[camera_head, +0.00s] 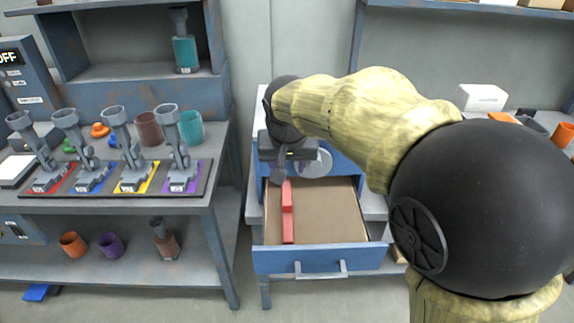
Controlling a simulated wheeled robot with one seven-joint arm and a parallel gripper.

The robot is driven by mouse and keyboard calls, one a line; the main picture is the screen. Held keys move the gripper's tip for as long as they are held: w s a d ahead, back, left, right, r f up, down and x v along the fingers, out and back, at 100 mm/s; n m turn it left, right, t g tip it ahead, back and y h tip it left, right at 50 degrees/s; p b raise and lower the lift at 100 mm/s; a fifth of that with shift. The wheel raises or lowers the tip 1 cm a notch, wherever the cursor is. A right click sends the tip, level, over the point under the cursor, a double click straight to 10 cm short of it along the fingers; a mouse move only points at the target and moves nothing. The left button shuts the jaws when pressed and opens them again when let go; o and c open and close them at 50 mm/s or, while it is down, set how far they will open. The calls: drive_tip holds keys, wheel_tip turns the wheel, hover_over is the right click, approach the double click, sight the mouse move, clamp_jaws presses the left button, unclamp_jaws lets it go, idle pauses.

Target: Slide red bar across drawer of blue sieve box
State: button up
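The blue sieve box (262,120) stands in the middle, partly hidden behind my arm. Its drawer (335,215) is pulled out toward the front and shows a bare brown floor. The blue drawer front (318,261) has a grey handle (320,270). My gripper (280,172) is at the far end of the red bar. Its fingertips overlap the bar in this view, and I cannot tell whether they grip it.
A bench on the left holds a rack (120,185) with several grey fixtures on coloured plates. Cups stand on the shelf below it. A white box (482,97) sits on the right bench. My arm hides much of the right side.

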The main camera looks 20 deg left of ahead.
drive_tip(key=shift+d+f, duration=0.1)
drive_tip(key=shift+d, duration=0.1)
drive_tip(key=c, duration=0.3)
drive_tip(key=shift+m, duration=0.4)
drive_tip(key=d+f, duration=0.1)
drive_tip(key=d, duration=0.1)
drive_tip(key=d+f, duration=0.1)
drive_tip(key=d, duration=0.1)
drive_tip(key=d+f, duration=0.1)
drive_tip(key=d, duration=0.1)
drive_tip(key=shift+w+d, duration=0.4)
clamp_jaws()
drive_tip(key=s+d+f+m, duration=0.1)
drive_tip(key=s+d+f, duration=0.2)
drive_tip(key=d, duration=0.5)
drive_tip(key=s+d+f+m+g+h, duration=0.1)
drive_tip(key=s+d+f, duration=0.3)
drive_tip(key=d, duration=0.3)
drive_tip(key=s+d+f, duration=0.4)
drive_tip(key=s+d, duration=0.2)
drive_tip(key=d, duration=0.2)
drive_tip(key=shift+d+f+m+g, duration=0.25)
drive_tip(key=shift+d+m+g, duration=0.05)
drive_tip(key=shift+m, duration=0.1)
drive_tip(key=shift+w+d, duration=0.1)
